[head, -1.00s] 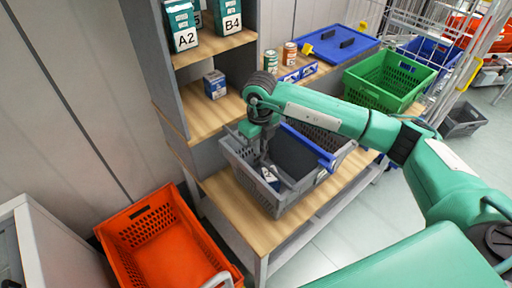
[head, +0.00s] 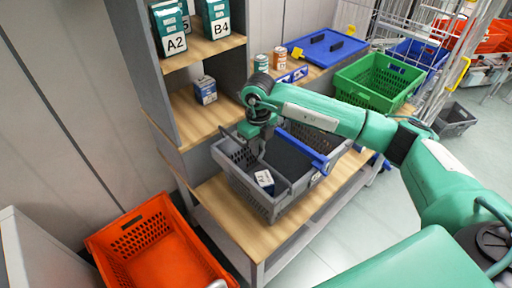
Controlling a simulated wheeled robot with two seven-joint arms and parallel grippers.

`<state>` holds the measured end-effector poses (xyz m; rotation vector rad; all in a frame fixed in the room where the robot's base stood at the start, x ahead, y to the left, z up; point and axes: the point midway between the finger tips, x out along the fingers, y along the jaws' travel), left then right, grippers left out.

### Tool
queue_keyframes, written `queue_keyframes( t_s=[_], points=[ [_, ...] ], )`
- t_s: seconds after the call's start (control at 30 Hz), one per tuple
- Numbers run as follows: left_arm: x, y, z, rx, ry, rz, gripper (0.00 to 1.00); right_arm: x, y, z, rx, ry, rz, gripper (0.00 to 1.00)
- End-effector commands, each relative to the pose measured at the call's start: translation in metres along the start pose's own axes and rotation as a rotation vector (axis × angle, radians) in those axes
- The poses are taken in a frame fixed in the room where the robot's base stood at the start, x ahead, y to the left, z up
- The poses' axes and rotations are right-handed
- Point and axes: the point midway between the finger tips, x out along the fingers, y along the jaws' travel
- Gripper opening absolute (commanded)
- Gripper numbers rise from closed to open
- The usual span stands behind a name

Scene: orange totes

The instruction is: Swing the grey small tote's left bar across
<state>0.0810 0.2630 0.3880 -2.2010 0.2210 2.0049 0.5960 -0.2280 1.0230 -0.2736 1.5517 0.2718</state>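The grey small tote (head: 272,208) stands on the wooden bench. A small box with a white label (head: 264,181) lies inside it. A blue bar (head: 303,148) runs along the tote's right side. My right arm reaches in from the right, and my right gripper (head: 258,152) points down at the tote's back left part. Its fingers are small and partly hidden, so I cannot tell whether they are open or touch a bar. The left bar is not clearly visible. My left gripper is not in view.
An orange tote (head: 160,248) is at the lower left. A green crate (head: 377,83) and a blue lid (head: 326,46) are at the back of the bench. Bare wood (head: 235,218) shows in front of the grey tote.

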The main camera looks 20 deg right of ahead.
Motion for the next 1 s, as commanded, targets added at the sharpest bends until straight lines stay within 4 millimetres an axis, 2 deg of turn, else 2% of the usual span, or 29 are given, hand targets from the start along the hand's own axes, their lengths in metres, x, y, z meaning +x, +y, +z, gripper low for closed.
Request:
queue_keyframes(
  t_s=[0.1,0.43,0.7,1.0],
  points=[
    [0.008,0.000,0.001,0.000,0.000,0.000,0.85,0.007,-0.007,-0.001,0.000,0.002,0.000,0.07],
    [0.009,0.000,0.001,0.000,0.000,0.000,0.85,0.007,-0.009,-0.001,-0.001,0.002,0.001,0.07],
    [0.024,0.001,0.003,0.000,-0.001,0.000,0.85,0.021,-0.022,-0.001,0.000,0.002,0.001,0.07],
    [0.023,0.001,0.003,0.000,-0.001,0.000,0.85,0.020,-0.023,-0.001,-0.001,0.002,0.001,0.07]
  ],
)
